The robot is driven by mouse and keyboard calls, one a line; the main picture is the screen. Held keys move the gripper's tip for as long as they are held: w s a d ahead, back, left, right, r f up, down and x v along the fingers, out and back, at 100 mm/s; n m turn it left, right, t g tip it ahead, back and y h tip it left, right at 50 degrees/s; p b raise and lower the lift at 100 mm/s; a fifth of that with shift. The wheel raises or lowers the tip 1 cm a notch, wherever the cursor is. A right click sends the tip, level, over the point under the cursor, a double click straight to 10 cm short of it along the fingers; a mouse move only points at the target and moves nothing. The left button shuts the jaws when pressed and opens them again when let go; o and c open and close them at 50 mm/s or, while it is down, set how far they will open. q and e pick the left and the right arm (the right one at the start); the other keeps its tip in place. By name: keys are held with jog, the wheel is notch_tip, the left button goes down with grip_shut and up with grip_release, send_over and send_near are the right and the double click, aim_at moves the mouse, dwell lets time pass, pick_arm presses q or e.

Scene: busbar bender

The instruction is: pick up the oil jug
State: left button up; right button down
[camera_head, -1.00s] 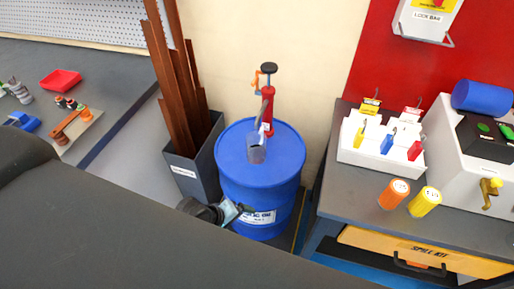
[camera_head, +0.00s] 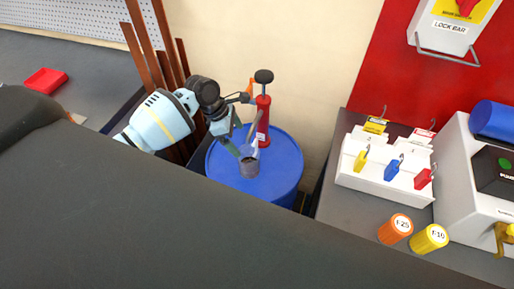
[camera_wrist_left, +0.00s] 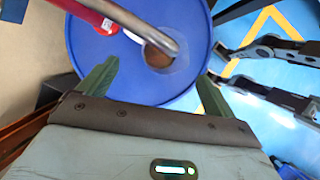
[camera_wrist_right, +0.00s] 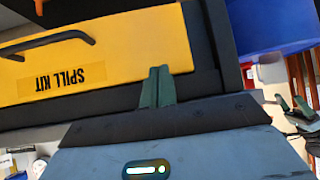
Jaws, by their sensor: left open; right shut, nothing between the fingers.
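The oil jug (camera_head: 249,165) is a small, see-through grey cup with brown contents. It stands upright on the blue drum (camera_head: 284,170), under the spout of the red hand pump (camera_head: 263,120). In the left wrist view the jug's round brown mouth (camera_wrist_left: 157,57) shows beyond the fingers, partly behind the curved spout. My left gripper (camera_head: 238,140) is open just above and left of the jug; its fingers (camera_wrist_left: 156,85) spread to either side with nothing held. My right gripper (camera_wrist_right: 157,88) is shut and empty, facing a yellow spill kit drawer (camera_wrist_right: 130,50); it is outside the head view.
The pump and its metal spout (camera_wrist_left: 140,28) rise close beside the jug. Tall brown bars (camera_head: 143,55) stand behind my left arm. A bench at right holds a white padlock rack (camera_head: 385,175) and orange and yellow cylinders (camera_head: 396,228). A red tray (camera_head: 46,80) sits far left.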

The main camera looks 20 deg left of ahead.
aim_at(243, 151)
pick_arm(q)
jog(key=shift+d+f, duration=0.1)
jog(key=shift+f, duration=0.15)
jog(key=x, duration=0.4)
jog(key=s+x, duration=0.1)
jog(key=x, duration=0.1)
jog(key=shift+w+f+b, duration=0.1)
jog(key=shift+f+b, duration=0.15)
jog(key=shift+b, duration=0.05)
jog(key=shift+w+d+f, duration=0.15)
jog(key=shift+f, duration=0.3)
pick_arm(e)
jog(key=shift+s+a+f+g, duration=0.15)
jog(key=shift+s+f+g, duration=0.15)
jog(key=shift+s+f, duration=0.6)
pick_arm(q)
jog(key=shift+c, duration=0.3)
pick_arm(e)
jog(key=shift+r, duration=0.1)
